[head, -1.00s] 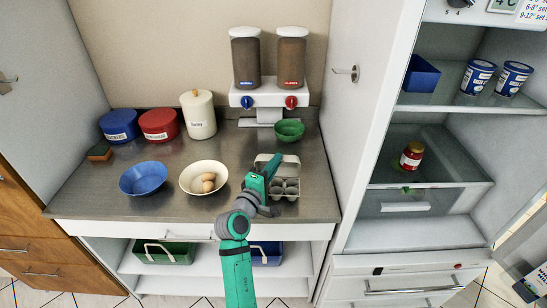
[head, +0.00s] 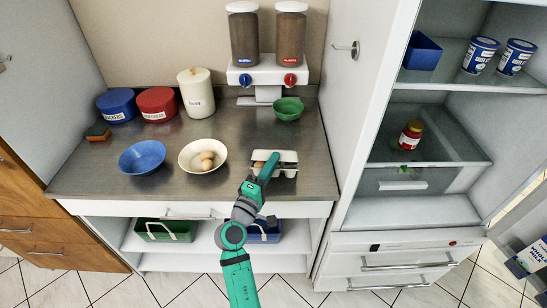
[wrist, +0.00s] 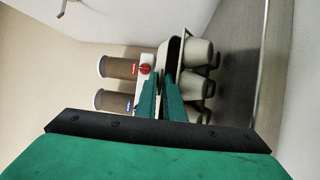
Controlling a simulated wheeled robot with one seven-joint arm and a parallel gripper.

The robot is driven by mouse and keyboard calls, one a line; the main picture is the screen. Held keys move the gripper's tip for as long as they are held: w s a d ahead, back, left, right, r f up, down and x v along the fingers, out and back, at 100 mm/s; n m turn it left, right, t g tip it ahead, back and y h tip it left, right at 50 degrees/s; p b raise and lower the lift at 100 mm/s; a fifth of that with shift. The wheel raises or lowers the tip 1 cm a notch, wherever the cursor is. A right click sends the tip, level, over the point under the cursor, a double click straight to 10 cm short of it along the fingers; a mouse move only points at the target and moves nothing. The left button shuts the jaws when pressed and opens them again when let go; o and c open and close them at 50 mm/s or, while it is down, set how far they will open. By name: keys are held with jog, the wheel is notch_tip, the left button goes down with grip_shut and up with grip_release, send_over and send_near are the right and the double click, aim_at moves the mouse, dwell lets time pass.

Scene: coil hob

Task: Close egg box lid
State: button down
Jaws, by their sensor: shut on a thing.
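The pale grey egg box (head: 288,157) is near the front right of the steel counter in the head view. A brown egg shows at its left, and my arm covers part of it. In the wrist view the egg box (wrist: 197,52) shows its rounded cups from the side, and it appears tilted or raised off the counter. How far its lid is open is hard to tell. My green gripper (head: 268,165) is at the box's front left part. In the wrist view my gripper (wrist: 160,92) has its narrow fingers against the box, shut on its edge.
A cream bowl (head: 190,153) with brown eggs and a blue bowl (head: 142,157) stand to the left. A green bowl (head: 288,108) and the dispenser stand (head: 267,72) are behind. A tall cabinet side (head: 345,100) bounds the counter on the right.

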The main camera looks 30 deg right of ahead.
jog(key=shift+s+f, duration=0.2)
jog(key=shift+f, duration=1.7)
jog(key=c, duration=2)
grip_release()
jog(key=shift+w+r, duration=0.1)
jog(key=shift+r, duration=0.05)
jog(key=shift+s+a, duration=0.3)
jog(key=shift+a, duration=0.15)
jog(key=v, duration=1)
jog(key=shift+r, duration=0.15)
